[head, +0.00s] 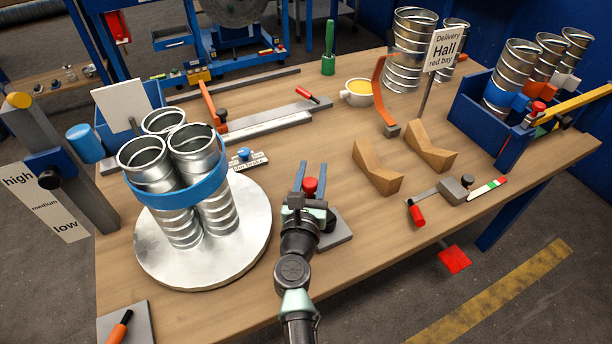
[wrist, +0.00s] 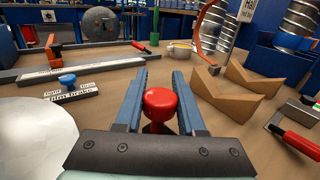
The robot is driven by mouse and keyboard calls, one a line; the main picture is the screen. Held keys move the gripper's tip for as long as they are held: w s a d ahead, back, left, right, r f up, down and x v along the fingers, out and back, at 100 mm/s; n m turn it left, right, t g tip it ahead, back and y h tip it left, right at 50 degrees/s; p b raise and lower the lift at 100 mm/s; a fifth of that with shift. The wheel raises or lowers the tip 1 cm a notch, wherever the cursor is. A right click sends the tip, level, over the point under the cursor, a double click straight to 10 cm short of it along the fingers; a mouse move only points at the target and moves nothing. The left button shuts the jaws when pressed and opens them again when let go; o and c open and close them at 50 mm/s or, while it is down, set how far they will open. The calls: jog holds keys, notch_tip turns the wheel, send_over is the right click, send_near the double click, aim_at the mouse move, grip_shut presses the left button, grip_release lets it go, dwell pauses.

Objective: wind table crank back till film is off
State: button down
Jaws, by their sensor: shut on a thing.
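The crank's red knob (head: 310,186) sits between the two fingers of my gripper (head: 311,172), which is shut on it. The knob also shows in the wrist view (wrist: 160,103) between my fingers (wrist: 164,76). A grey plate (head: 337,236) shows beside my gripper; the crank arm is mostly hidden. The round metal turntable (head: 248,245) stands to the left, carrying three upright spiral ducts (head: 195,150). A band of blue film (head: 180,192) goes around the ducts. The blue film roll (head: 85,143) is on the post at the left. The film brake (head: 245,155) has a blue knob.
Two wooden V-blocks (head: 378,170) and a red-handled tool (head: 415,213) lie to the right. A yellow-filled cup (head: 357,93) and an orange hoop (head: 379,90) stand behind. A height scale (head: 45,202) stands at left. An orange-handled tool (head: 120,328) is at front left.

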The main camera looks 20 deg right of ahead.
jog(key=d+m+g+h+b, duration=0.2)
jog(key=m+h, duration=0.1)
jog(key=shift+h, duration=0.3)
jog(key=m+g+h+b, duration=0.1)
jog(key=d+g+h+b, duration=0.1)
jog(key=d+m+g+h+b, duration=0.1)
jog(key=shift+s+f+m+g, duration=0.2)
jog(key=shift+s+m+g, duration=0.05)
jog(key=shift+m+g, duration=0.05)
jog(key=m+g+h+b, duration=0.1)
jog(key=b, duration=0.1)
jog(key=s+d+m+g+b, duration=0.1)
jog(key=g+b, duration=0.1)
jog(key=shift+d+m+h, duration=0.3)
jog(key=shift+h, duration=0.1)
jog(key=shift+s+d+r+m+g+h+b, duration=0.15)
jog(key=shift+d+m+g+b, duration=0.1)
jog(key=shift+g+b, duration=0.3)
jog(key=shift+s+d+r+m+g+h+b, duration=0.15)
jog(key=shift+m+g+b, duration=0.1)
jog(key=shift+g+b, duration=0.3)
jog(key=shift+s, duration=0.1)
jog(key=c, duration=0.5)
grip_release()
jog(key=shift+f, duration=0.1)
notch_tip(320, 180, up, 10)
jog(key=p, duration=0.3)
